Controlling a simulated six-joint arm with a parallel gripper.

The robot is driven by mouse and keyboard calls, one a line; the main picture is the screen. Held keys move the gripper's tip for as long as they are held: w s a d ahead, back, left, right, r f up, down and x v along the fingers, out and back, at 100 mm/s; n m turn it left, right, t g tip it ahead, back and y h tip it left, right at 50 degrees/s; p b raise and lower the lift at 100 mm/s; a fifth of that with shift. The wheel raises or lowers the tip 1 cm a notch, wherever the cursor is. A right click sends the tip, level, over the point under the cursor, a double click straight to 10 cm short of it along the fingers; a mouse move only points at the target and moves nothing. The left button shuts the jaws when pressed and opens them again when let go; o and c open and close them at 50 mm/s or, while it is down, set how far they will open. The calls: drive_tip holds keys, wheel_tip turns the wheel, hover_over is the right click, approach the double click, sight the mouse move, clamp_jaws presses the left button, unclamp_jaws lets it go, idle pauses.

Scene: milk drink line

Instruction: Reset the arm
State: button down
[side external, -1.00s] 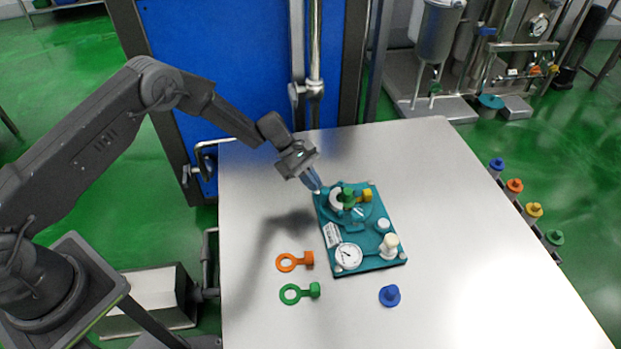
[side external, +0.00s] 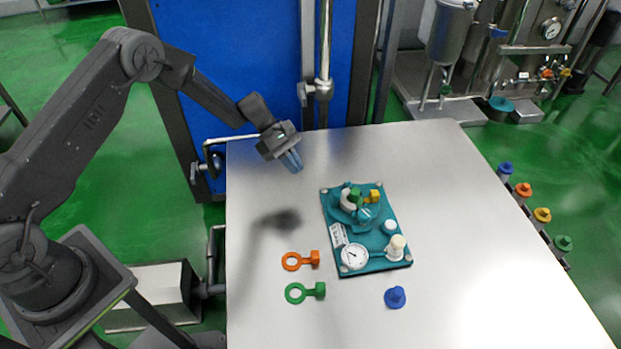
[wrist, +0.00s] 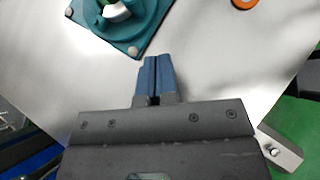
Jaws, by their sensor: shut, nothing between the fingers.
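My gripper (side external: 293,162) is raised above the back left part of the metal table, up and left of the teal board. Its blue fingers are together with nothing between them, which also shows in the wrist view (wrist: 155,62). The teal board (side external: 370,263) lies on the table and carries a white gauge (side external: 354,257), a cream knob (side external: 397,246), a green piece (side external: 355,196) and a yellow piece (side external: 375,196). In the wrist view a corner of the board (wrist: 135,35) lies beyond the fingertips, apart from them.
An orange ring-ended piece (side external: 300,260), a green ring-ended piece (side external: 305,292) and a blue knob (side external: 396,297) lie on the table (side external: 470,230). Several coloured knobs stand in a row along the right edge. A blue panel (side external: 240,60) stands behind. The table's right side is clear.

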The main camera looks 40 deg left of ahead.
drive_tip(key=s+a+r+m+t+y, duration=0.1)
drive_tip(key=s+r+m+y, duration=0.2)
drive_tip(key=r, duration=0.5)
drive_tip(key=s+r+m, duration=0.3)
drive_tip(key=s+r, duration=0.2)
drive_tip(key=r, duration=0.3)
drive_tip(key=s+a+r+m+t+y, duration=0.1)
drive_tip(key=s+r+m+y, duration=0.15)
drive_tip(key=s+r, duration=0.4)
drive_tip(key=s+a+r+m+t+y, duration=0.1)
drive_tip(key=s+r+m+t+y, duration=0.1)
drive_tip(key=s, duration=0.6)
drive_tip(key=s+a+r+m+t+y, duration=0.2)
drive_tip(key=s+r+m, duration=0.2)
drive_tip(key=s+m, duration=0.2)
drive_tip(key=s, duration=0.2)
drive_tip(key=shift+s+r, duration=0.3)
drive_tip(key=shift+s, duration=0.05)
drive_tip(key=c, duration=1.8)
unclamp_jaws()
drive_tip(key=shift+d, duration=0.1)
